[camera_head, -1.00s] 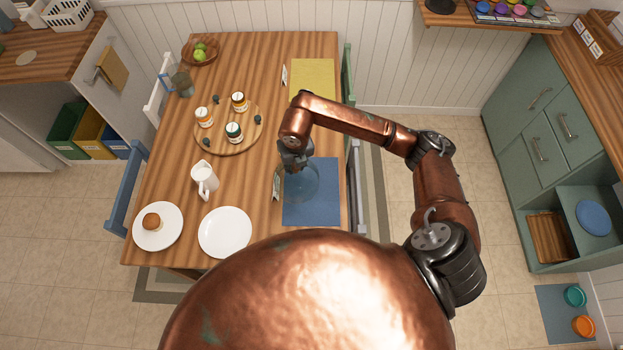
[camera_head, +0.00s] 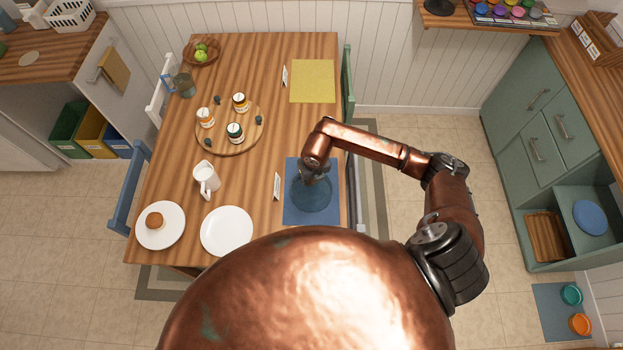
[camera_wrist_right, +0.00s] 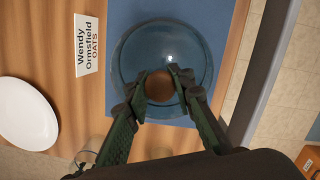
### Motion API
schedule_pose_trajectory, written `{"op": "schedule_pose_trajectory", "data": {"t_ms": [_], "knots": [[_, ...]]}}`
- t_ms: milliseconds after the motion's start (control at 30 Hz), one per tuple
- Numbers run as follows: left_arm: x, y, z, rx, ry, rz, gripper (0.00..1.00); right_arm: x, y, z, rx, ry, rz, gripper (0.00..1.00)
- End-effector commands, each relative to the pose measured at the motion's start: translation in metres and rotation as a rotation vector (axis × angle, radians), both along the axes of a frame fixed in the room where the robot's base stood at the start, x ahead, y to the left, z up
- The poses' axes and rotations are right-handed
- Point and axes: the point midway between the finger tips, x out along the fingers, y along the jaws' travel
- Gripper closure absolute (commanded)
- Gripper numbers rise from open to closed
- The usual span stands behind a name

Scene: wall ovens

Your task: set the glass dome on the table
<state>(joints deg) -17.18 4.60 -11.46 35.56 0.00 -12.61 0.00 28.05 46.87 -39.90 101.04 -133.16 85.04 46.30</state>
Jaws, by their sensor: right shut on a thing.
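The clear glass dome (camera_head: 313,198) is over the blue mat (camera_head: 291,218) at the right side of the wooden table (camera_head: 262,60). In the wrist view the dome (camera_wrist_right: 127,62) appears round from above, with a brown round knob at its middle. My right gripper (camera_head: 309,178) is above the dome. In the wrist view its two fingers (camera_wrist_right: 159,86) are shut on the knob. The dome looks empty. I cannot tell whether its rim touches the mat or hangs just above it. My left gripper is not in view.
A name card (camera_head: 277,186) stands left of the mat. White plates (camera_head: 227,231), a white jug (camera_head: 206,180) and a round board (camera_head: 229,146) with jars occupy the left and middle. A yellow mat (camera_head: 312,80) lies at the back right. A chair stands along the right edge.

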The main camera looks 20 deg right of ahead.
Motion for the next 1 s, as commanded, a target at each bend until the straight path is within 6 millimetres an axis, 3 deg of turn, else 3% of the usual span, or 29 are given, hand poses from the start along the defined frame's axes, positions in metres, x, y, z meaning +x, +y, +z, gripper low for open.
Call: {"op": "schedule_pose_trajectory", "data": {"t_ms": [167, 200, 467, 767, 1000], "knots": [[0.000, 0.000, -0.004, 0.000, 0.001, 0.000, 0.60, 0.000, 0.000, -0.003, 0.001, -0.001, 0.000, 1.00], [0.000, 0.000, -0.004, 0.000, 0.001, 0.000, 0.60, 0.000, 0.000, -0.004, 0.000, 0.001, 0.000, 0.78], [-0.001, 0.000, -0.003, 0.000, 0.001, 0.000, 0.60, 0.000, 0.000, -0.003, 0.000, 0.001, 0.000, 0.60], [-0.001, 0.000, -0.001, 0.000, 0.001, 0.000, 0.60, 0.000, 0.000, -0.001, 0.000, 0.001, 0.000, 0.60], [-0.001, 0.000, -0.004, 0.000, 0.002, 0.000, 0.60, -0.003, 0.000, 0.028, -0.001, -0.004, 0.003, 0.60]]}}
